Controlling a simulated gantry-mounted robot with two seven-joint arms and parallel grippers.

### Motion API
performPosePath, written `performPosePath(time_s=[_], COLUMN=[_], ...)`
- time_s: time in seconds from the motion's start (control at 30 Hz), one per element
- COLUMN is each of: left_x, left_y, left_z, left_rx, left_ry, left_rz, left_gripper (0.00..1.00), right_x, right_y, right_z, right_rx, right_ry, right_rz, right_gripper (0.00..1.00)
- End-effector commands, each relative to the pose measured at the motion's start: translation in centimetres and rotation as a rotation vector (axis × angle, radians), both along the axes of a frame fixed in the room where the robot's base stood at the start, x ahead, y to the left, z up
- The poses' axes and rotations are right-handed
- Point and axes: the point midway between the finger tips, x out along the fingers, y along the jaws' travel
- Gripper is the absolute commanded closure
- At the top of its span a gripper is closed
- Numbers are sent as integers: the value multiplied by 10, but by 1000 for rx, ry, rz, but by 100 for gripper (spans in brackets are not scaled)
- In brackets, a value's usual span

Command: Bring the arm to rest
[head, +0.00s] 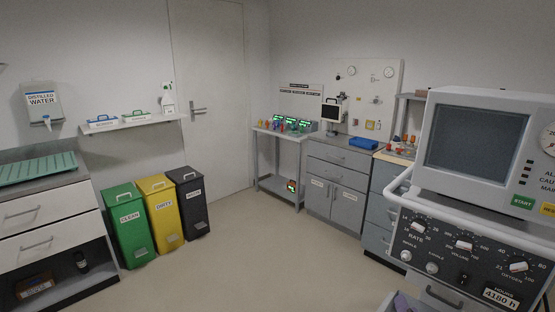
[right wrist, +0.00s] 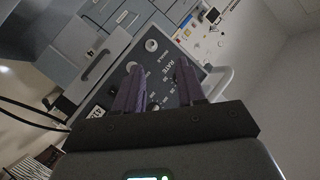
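I cannot tell how far the fingertips are from the panel, but no grasp on a knob shows. My left arm and gripper are not in view.
The ventilator's white rail (head: 398,181) and front handle (head: 443,297) are close to my right gripper. Green, yellow and black bins (head: 128,225) stand at the left beside a drawer cabinet (head: 45,215). A grey cabinet (head: 338,187) stands at the back. The middle floor is clear.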

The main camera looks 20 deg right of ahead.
Motion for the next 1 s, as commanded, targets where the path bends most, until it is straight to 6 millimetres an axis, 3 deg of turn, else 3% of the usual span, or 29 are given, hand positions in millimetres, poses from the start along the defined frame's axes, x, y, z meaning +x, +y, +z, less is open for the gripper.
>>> performPosePath(time_s=[0.03,0.1,0.3,0.4,0.6,0.67,0.87,1.0], left_x=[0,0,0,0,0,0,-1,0], left_y=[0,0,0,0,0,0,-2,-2], left_z=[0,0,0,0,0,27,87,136], left_rx=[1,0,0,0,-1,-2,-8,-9], left_ry=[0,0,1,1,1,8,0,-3], left_rz=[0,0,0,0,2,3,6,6], left_gripper=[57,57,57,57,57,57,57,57], right_x=[-14,-36,-123,-169,-261,-255,-254,-253], right_y=[30,68,154,182,222,221,220,220], right_z=[-26,-57,-129,-152,-178,-145,-90,-42], right_rx=[-61,-131,-287,-342,-430,-431,-427,-426], right_ry=[134,300,701,853,1107,1096,1093,1092], right_rz=[115,267,654,813,1106,1095,1089,1088], right_gripper=[61,61,61,61,61,61,61,61])
